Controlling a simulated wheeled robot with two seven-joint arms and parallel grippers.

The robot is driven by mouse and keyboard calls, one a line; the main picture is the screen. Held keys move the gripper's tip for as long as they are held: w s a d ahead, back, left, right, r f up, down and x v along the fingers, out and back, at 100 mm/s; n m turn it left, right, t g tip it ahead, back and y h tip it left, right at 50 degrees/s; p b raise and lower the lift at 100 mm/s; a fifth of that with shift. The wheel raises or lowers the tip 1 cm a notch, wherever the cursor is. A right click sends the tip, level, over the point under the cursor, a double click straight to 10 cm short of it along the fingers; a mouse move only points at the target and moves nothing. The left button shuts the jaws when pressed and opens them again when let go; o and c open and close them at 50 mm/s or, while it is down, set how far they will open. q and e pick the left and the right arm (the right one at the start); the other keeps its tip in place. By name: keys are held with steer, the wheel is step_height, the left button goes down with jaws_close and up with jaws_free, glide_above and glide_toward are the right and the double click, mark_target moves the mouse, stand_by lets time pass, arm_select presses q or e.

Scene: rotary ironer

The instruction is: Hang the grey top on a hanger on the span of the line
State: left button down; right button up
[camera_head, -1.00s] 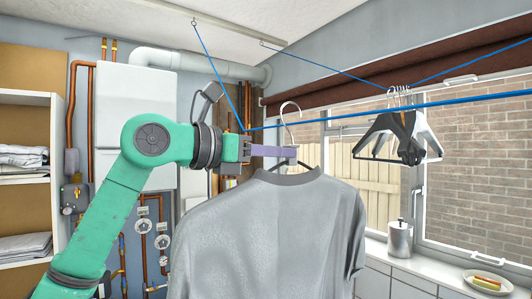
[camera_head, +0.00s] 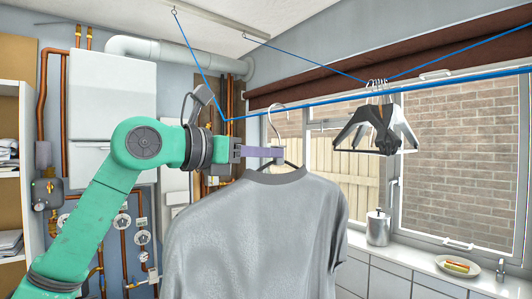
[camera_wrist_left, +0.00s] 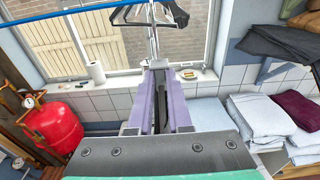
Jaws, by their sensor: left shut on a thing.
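The grey top (camera_head: 255,230) hangs on a hanger, its shoulders draped and its collar just below my left gripper (camera_head: 280,154). That gripper is shut on the neck of the hanger (camera_head: 277,124), below the hook. The hook stands upright in front of the window, its top slightly above the near blue line (camera_head: 345,99) in the head view. I cannot tell whether the hook is over the line or only in front of it. The left wrist view shows the gripper's purple fingers (camera_wrist_left: 161,100) closed at the hanger, and the line (camera_wrist_left: 60,15) at upper left. My right gripper is not in view.
Several dark and grey hangers (camera_head: 375,130) hang together farther right by the window. A canister (camera_head: 378,228) and a plate with food (camera_head: 457,265) stand on the counter. Pipes and a white boiler (camera_head: 110,100) are behind my arm. The line between the two hanger places is clear.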

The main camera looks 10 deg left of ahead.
arm_select(q)
steer(key=shift+f, duration=0.25)
steer(key=c, duration=0.8)
jaws_free()
steer(key=shift+o, duration=0.2)
steer(key=shift+s, duration=0.1)
steer(key=shift+s+a+f+b, duration=0.15)
steer(key=shift+s+a+b, duration=0.15)
steer(key=shift+b, duration=0.2)
steer(key=b+v, duration=0.1)
steer(key=v, duration=0.2)
steer(key=b+v, duration=0.2)
steer(key=v, duration=0.1)
steer(key=shift+s+a+f, duration=0.1)
steer(key=shift+s+a, duration=0.05)
steer(key=shift+a, duration=0.1)
steer(key=b+v, duration=0.1)
steer(key=v, duration=0.2)
steer(key=b+v, duration=0.1)
steer(key=v, duration=0.2)
steer(key=shift+s+a+r, duration=0.1)
steer(key=shift+s+r, duration=0.15)
steer(key=shift+s+a+r, duration=0.1)
steer(key=shift+s+a, duration=0.2)
